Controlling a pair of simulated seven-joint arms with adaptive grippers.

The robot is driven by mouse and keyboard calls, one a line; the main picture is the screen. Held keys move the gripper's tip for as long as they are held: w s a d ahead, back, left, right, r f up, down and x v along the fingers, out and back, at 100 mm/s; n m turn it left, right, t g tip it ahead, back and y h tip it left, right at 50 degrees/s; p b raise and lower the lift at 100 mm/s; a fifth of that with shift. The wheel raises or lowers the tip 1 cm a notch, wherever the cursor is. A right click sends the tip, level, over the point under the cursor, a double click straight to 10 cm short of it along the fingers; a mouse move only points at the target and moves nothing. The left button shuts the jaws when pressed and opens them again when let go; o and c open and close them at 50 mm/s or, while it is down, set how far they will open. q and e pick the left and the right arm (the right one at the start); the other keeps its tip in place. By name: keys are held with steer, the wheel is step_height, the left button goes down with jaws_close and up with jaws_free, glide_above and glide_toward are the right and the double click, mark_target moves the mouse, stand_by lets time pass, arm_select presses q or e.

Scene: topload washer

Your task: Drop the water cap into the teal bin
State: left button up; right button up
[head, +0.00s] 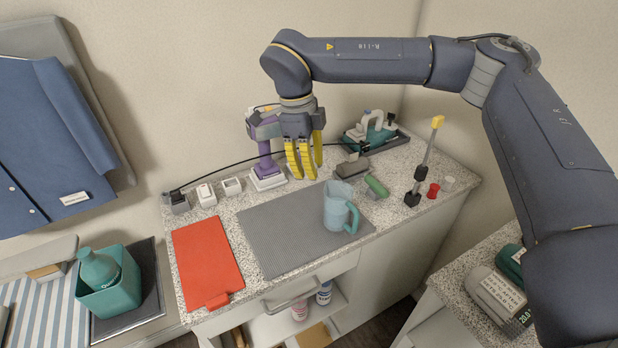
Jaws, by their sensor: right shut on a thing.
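My right gripper (304,158) hangs over the back of the speckled counter, fingers pointing down, beside the purple upright device (264,152). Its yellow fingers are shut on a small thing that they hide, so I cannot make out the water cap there. The teal bin (112,297) stands at the lower left, far from the gripper, with a teal bottle (98,268) sticking out of it. My left gripper is not in view.
A light-blue jug (337,205) stands on a grey ribbed mat (272,236) in front of the gripper. A red mat (205,258) lies left of it. A teal iron (374,132), a tall black stand (424,165) and a small red item (433,190) stand to the right.

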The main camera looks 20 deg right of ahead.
steer(key=shift+r, duration=0.4)
steer(key=n, duration=0.3)
steer(key=shift+w+a, duration=0.1)
steer(key=shift+w, duration=0.1)
steer(key=n, duration=0.1)
steer(key=n+t, duration=0.1)
steer(key=n, duration=0.1)
steer(key=shift+w+a+f+n, duration=0.15)
steer(key=shift+a+n, duration=0.15)
steer(key=s+a+f+n+t+y, duration=0.1)
steer(key=s+a+f+n, duration=0.5)
steer(key=n, duration=1.2)
steer(key=shift+a+f+t+y, duration=0.3)
steer(key=shift+a+f+t, duration=0.1)
steer(key=shift+a+f, duration=0.6)
